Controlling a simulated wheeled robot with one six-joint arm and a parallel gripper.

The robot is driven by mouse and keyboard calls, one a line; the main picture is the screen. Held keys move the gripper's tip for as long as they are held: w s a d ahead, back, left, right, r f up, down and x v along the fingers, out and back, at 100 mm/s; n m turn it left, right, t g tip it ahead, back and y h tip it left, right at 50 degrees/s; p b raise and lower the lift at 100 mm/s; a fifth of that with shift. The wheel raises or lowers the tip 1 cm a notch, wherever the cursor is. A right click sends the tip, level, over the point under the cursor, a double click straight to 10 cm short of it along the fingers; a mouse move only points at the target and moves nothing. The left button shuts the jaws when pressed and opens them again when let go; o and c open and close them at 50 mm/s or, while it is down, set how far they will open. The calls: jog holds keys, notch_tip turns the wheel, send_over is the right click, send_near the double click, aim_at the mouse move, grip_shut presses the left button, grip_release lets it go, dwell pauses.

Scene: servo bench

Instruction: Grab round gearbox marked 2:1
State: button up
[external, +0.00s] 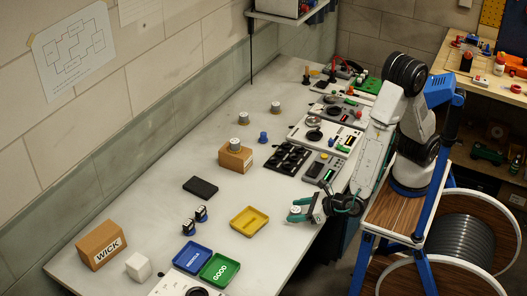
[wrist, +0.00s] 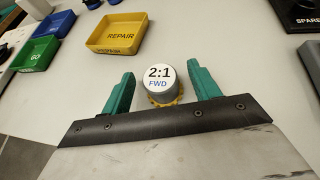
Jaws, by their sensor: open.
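The round gearbox (wrist: 161,82) has a white top reading "2:1 FWD", a grey side and a yellow toothed rim at its base. In the wrist view it stands upright on the bench between the two green fingers of my gripper (wrist: 158,92). The fingers are open, with a gap on each side of the gearbox. In the external view my gripper (external: 308,208) is low over the front edge of the bench, right of the yellow tray. The gearbox is small there (external: 294,210) and partly hidden by the fingers.
A yellow "REPAIR" tray (wrist: 117,43) lies just beyond the gearbox. A green tray (wrist: 35,55) and a blue tray (wrist: 50,25) are at the left. A black block marked "SPARE" (wrist: 298,24) is at upper right. Bare bench surrounds the gearbox.

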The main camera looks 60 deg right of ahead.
jog(key=shift+x, duration=1.35)
jog(key=c, duration=1.1)
jog(key=shift+r, duration=0.1)
